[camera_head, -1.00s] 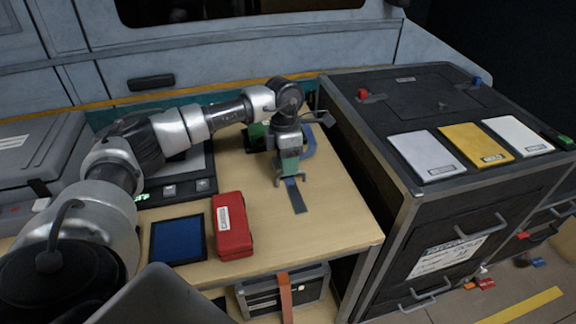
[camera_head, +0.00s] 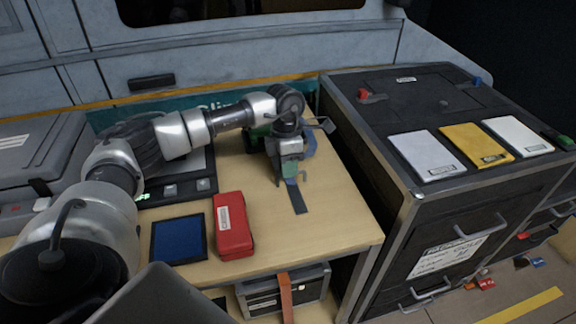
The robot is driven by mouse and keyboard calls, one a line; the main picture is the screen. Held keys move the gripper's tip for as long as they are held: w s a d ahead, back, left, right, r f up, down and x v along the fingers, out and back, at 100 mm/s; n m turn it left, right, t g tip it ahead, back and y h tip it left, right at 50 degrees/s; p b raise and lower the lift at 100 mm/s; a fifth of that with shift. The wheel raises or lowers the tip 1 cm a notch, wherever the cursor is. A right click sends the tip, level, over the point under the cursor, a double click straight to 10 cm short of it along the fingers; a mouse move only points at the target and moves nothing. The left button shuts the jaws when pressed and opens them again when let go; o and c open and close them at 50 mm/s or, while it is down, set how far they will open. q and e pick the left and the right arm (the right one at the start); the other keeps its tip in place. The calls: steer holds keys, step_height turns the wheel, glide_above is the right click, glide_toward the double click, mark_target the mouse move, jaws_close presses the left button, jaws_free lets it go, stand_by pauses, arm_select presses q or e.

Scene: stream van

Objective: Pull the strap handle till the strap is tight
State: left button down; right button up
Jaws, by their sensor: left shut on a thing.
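A dark grey strap (camera_head: 298,198) lies flat on the wooden bench, running from under my left gripper toward the bench's front edge. My left gripper (camera_head: 289,182) points down at the strap's far end and is shut there on what appears to be the strap handle, mostly hidden by the fingers. My right gripper is not in view.
A red case (camera_head: 233,226) and a blue pad (camera_head: 178,238) lie on the bench (camera_head: 333,238) left of the strap. A black cabinet (camera_head: 412,110) stands to the right, with several flat packets on top. The bench between the red case and the strap is clear.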

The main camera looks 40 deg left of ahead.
arm_select(q)
steer(key=s+d, duration=0.2)
steer(key=s+d+p, duration=0.1)
steer(key=s+d, duration=0.1)
steer(key=d, duration=0.1)
steer(key=shift+s+d, duration=0.2)
steer(key=shift+s, duration=0.1)
steer(key=c, duration=1.2)
jaws_free()
step_height(320, 180, up, 11)
steer(key=w+a, duration=0.1)
steer(key=shift+w+a+f, duration=0.15)
steer(key=shift+a, duration=0.15)
steer(key=shift+f, duration=0.1)
